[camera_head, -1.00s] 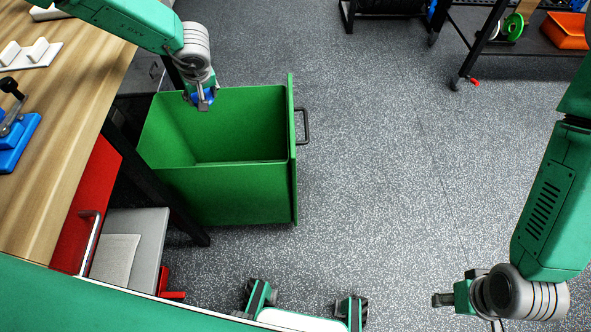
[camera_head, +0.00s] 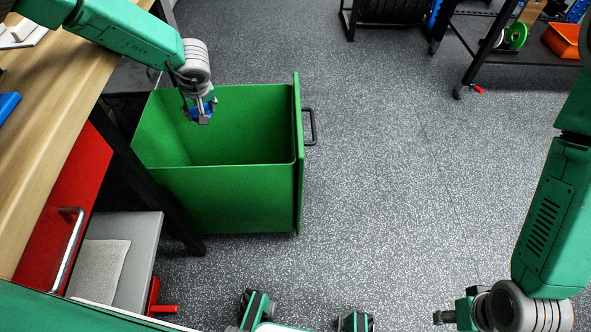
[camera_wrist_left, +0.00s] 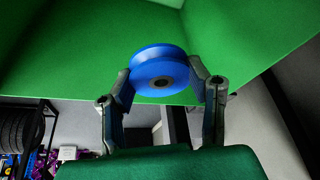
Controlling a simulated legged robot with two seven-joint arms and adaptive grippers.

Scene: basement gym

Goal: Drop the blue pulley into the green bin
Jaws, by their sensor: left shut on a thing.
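The blue pulley (camera_wrist_left: 158,70), a grooved wheel with a dark centre hole, is held between the fingers of my left gripper (camera_wrist_left: 163,92). In the head view the left gripper (camera_head: 202,113) hangs over the open top of the green bin (camera_head: 220,198), near its far side, with a little of the pulley (camera_head: 194,112) showing. The bin stands on the floor, its inside looks empty where visible, and its green walls fill the wrist view behind the pulley. My right gripper (camera_head: 445,316) is low at the right, away from the bin; its finger gap is not clear.
A wooden workbench (camera_head: 55,110) with a red drawer (camera_head: 68,215) and a dark leg stands left of the bin. A grey box (camera_head: 125,250) is beside the drawer. A rack (camera_head: 500,55) with an orange bin (camera_head: 563,42) stands at the back right. The speckled floor between is clear.

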